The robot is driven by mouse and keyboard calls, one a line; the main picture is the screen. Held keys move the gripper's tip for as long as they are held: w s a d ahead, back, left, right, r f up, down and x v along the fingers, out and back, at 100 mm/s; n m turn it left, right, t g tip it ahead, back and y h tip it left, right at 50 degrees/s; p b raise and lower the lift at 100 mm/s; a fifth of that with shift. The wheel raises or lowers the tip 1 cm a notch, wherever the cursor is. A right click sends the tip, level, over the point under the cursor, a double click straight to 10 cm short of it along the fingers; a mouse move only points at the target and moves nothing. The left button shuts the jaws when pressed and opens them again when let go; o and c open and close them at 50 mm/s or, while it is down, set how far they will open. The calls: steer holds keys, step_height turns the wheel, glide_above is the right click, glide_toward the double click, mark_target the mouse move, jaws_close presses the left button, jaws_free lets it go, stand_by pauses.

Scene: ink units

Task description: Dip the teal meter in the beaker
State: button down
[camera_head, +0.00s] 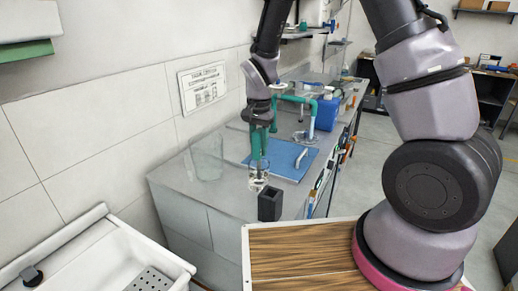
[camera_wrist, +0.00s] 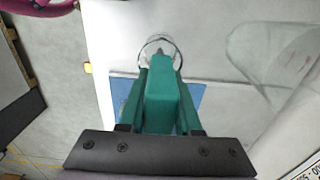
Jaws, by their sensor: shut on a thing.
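The teal meter (camera_head: 257,146) hangs upright below my gripper (camera_head: 257,130), tip down. In the wrist view the meter (camera_wrist: 161,98) fills the middle, between the fingers of my gripper (camera_wrist: 160,82), which are shut on it. The clear small beaker (camera_head: 259,184) stands on the grey bench directly under the meter. In the wrist view the beaker's round rim (camera_wrist: 158,40) shows around the meter's grey tip. The tip lines up with the beaker's mouth in both views. How deep it reaches is hard to tell.
A black open holder (camera_head: 270,205) stands close beside the beaker, near the bench's front edge. A larger clear glass vessel (camera_head: 207,160) stands to the left. A blue mat (camera_head: 290,160), a teal stand (camera_head: 313,118) and a blue container (camera_head: 327,113) are behind.

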steer(key=shift+r, duration=0.1)
steer(key=shift+r, duration=5.9)
